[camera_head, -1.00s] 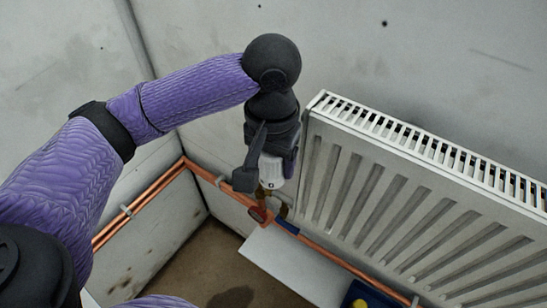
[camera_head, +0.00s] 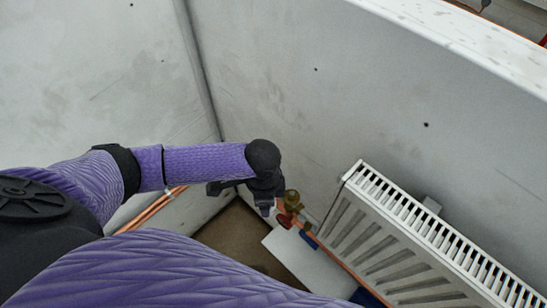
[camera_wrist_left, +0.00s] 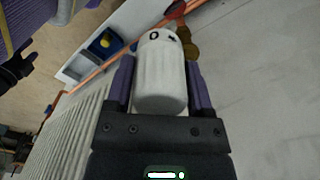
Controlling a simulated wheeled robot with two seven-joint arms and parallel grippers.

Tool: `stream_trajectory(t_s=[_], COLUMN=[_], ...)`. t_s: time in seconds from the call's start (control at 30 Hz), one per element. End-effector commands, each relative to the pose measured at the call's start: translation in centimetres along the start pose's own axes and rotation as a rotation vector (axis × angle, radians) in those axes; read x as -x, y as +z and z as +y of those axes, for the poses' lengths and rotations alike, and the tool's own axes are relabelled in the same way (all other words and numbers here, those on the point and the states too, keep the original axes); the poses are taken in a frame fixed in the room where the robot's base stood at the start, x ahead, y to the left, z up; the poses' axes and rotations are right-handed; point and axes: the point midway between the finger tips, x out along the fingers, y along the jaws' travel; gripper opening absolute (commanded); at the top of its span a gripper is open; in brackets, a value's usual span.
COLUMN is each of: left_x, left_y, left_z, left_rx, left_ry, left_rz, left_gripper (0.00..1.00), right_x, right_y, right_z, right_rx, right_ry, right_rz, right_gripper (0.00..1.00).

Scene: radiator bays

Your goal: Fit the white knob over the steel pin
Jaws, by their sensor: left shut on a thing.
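The white knob (camera_wrist_left: 160,80) is held between the fingers of my left gripper (camera_wrist_left: 161,72) in the left wrist view. Its marked end faces away from the palm. In the head view my left gripper (camera_head: 264,202) is just left of a brass valve (camera_head: 292,199) at the radiator's near corner. The knob is mostly hidden there by the gripper. I cannot make out the steel pin.
The white radiator (camera_head: 430,245) stands right of the valve, against the grey wall (camera_head: 330,110). A red handle (camera_head: 284,220) and copper pipe (camera_head: 345,268) lie below the valve. A white board (camera_head: 300,258) is beneath. A blue tray (camera_wrist_left: 104,43) with something yellow sits on it.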

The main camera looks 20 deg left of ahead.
Motion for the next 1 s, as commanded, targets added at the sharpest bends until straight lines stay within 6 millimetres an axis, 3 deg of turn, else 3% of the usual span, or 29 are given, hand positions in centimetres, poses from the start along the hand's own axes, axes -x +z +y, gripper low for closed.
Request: stream_trajectory(t_s=[0.03, 0.17, 1.0], left_x=[0.5, -0.6, -2.6], left_y=[0.5, 1.0, -4.3], left_z=[0.8, 1.6, -3.6], left_rx=[-0.073, -0.191, -0.198], left_ry=[0.002, -0.004, -0.006], left_rz=[-0.005, -0.009, -0.008], left_gripper=[0.03, 0.03, 0.03], right_x=[1.8, 2.1, -6.3], right_y=[-0.3, -0.4, 1.0], right_z=[-0.2, -0.4, 1.0], right_rx=[-0.002, -0.005, 0.019], right_ry=[-0.003, -0.006, 0.018], right_rz=[0.004, 0.005, -0.013], right_gripper=[0.59, 0.59, 0.59])
